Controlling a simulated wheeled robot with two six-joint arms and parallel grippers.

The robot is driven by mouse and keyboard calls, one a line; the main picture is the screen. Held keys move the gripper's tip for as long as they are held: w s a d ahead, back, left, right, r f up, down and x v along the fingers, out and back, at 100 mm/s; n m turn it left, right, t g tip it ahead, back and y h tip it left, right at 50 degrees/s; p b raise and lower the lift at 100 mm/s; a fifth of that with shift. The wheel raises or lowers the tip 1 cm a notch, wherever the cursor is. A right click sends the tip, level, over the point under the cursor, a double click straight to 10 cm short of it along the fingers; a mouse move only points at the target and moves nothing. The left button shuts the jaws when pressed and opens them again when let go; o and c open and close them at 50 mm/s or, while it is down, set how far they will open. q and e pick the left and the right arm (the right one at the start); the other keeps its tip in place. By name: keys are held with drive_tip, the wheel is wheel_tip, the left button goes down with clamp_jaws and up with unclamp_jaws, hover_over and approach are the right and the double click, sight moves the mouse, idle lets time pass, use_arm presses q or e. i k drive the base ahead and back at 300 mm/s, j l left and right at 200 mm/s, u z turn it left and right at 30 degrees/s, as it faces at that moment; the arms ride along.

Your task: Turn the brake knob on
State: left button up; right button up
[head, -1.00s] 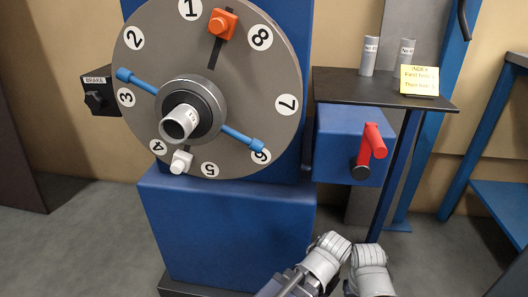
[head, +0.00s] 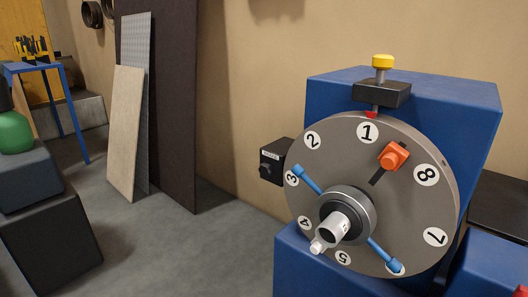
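The brake knob (head: 266,168) is a small dark knob on the front of a black brake box (head: 279,160). The box sticks out from the left side of the blue machine (head: 410,92), beside the large grey numbered disc (head: 407,210). A small light label is on the box above the knob. The knob's on or off setting is too small to tell. Neither of my grippers is in view now.
The disc carries an orange block (head: 394,156), blue rods and a central hub (head: 345,215). A yellow-topped pin (head: 382,62) stands above it. Boards (head: 126,132) and a dark panel (head: 160,110) lean at the wall. Grey floor (head: 215,245) is free left of the machine.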

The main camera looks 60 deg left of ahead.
sight(266, 169)
drive_tip(key=u, duration=1.95)
